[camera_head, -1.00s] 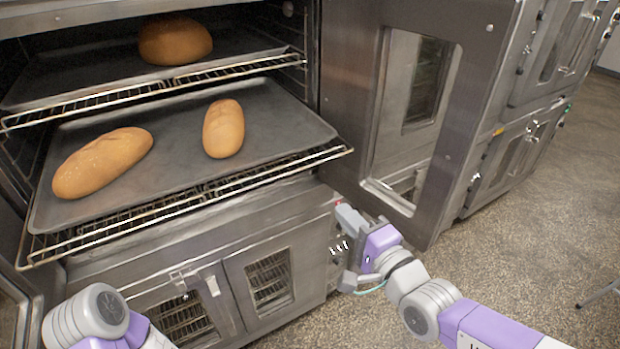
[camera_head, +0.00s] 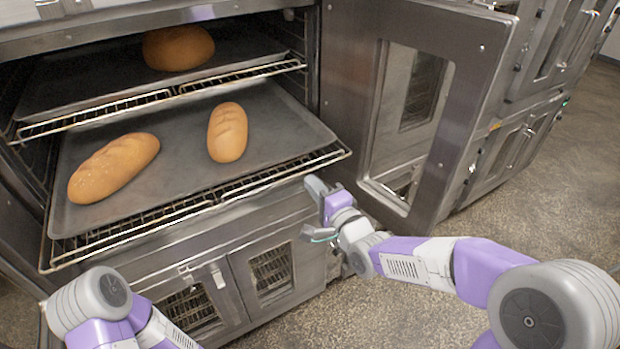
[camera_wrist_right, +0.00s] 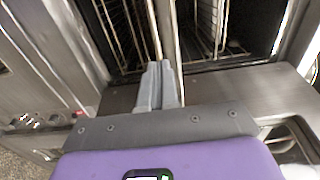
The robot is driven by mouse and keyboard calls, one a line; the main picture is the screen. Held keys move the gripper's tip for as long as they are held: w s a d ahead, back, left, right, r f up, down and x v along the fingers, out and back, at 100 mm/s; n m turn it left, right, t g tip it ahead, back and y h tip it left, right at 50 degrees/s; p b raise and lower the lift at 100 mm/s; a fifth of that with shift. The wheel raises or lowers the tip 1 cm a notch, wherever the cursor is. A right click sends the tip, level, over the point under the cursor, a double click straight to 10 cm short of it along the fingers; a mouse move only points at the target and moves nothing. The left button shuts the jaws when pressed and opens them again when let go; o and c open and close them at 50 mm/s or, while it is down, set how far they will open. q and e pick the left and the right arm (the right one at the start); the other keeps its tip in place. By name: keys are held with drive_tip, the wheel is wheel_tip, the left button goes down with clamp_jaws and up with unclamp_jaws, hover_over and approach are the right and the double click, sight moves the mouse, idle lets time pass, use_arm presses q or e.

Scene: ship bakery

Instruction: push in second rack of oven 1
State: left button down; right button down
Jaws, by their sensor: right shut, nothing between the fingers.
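The second rack (camera_head: 150,232) of the oven (camera_head: 270,225) is pulled partway out and carries a dark tray (camera_head: 180,178) with two loaves, one at left (camera_head: 113,167) and one at right (camera_head: 227,132). My right gripper (camera_head: 316,188) is just below and beside the rack's front right corner. It is shut and empty; its fingers (camera_wrist_right: 158,88) lie together in the right wrist view, in front of the oven. I cannot tell whether it touches the rack. My left arm (camera_head: 105,305) shows at the lower left; its gripper is out of view.
An upper rack (camera_head: 165,95) with a tray and one loaf (camera_head: 178,48) sits above. The open oven door (camera_head: 410,110) stands to the right of the rack. Lower doors with windows (camera_head: 272,270) are below. Speckled floor is open at right.

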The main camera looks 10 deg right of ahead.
drive_tip(key=shift+x, duration=1)
use_arm(q)
drive_tip(key=shift+r, duration=0.15)
